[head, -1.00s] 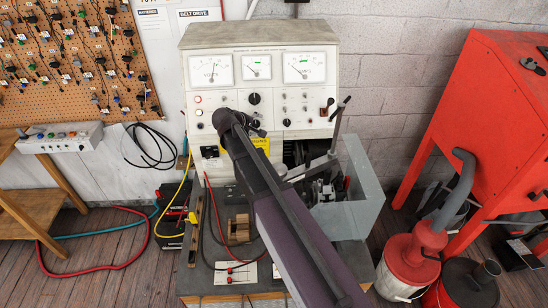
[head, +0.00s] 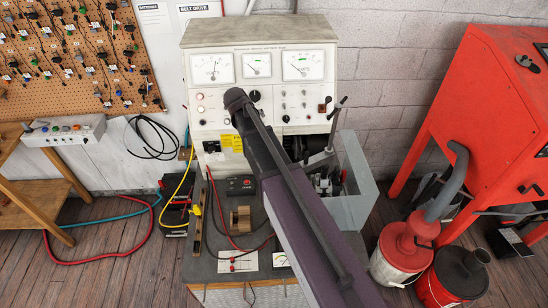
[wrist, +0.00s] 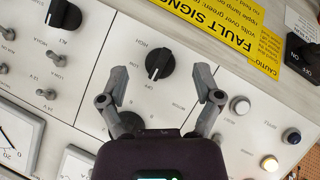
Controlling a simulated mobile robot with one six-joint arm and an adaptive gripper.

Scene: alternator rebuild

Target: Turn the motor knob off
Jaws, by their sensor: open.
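A black knob (wrist: 160,64) with a pale pointer line stands on the cream panel in the wrist view. Labels reading HIGH, LOW and OFF are around it. The pale line shows on the knob's lower-left side, roughly towards OFF; its exact setting is hard to tell. My gripper (wrist: 162,84) is open, with its fingers spread below and to either side of the knob and nothing between them. I cannot tell whether either finger touches the panel. In the head view my arm hides the gripper and part of the test bench panel (head: 210,90).
Toggle switches (wrist: 45,93) are left of the gripper and lamps (wrist: 240,105) right of it. Another black knob (wrist: 63,14) is at upper left, and a black switch (wrist: 303,53) at the right edge. A grey guard (head: 355,170) stands beside my arm in the head view.

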